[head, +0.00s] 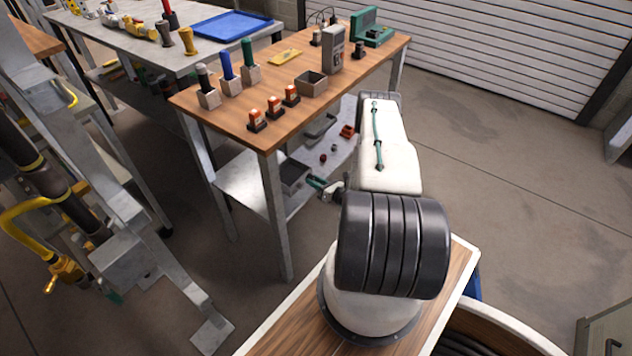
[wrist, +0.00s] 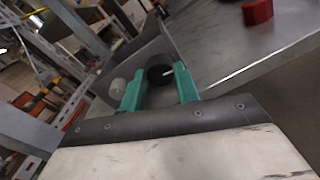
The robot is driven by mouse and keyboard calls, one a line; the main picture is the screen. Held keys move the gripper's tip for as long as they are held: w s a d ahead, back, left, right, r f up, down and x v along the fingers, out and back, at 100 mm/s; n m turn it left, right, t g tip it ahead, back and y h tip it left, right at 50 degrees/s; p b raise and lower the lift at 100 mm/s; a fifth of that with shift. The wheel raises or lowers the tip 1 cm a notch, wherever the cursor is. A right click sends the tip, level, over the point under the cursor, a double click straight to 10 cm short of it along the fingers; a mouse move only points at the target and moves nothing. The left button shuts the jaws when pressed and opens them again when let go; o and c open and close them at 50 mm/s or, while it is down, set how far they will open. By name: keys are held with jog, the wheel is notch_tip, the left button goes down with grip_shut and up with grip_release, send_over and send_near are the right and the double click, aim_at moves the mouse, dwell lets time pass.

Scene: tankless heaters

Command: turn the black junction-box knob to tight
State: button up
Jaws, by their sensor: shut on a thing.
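The black knob (wrist: 160,75) with a white pointer mark shows in the wrist view between the green fingers of my gripper (wrist: 158,92). The fingers are shut on its sides. The mark points to the right and slightly up in that picture. Behind the knob is a grey surface (wrist: 143,58), probably the junction box; no tight marking is readable. In the head view my gripper (head: 316,183) shows small and green beside the bench's lower shelf, left of my arm. I cannot make out the knob there.
A steel frame with pipes stands left. Floor is clear at right.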

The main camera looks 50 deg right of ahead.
jog(key=shift+d, duration=0.15)
jog(key=o, duration=1)
jog(key=shift+s, duration=0.1)
jog(key=s, duration=0.7)
jog(key=shift+s+r, duration=0.15)
jog(key=shift+s, duration=0.2)
jog(key=shift+s, duration=0.1)
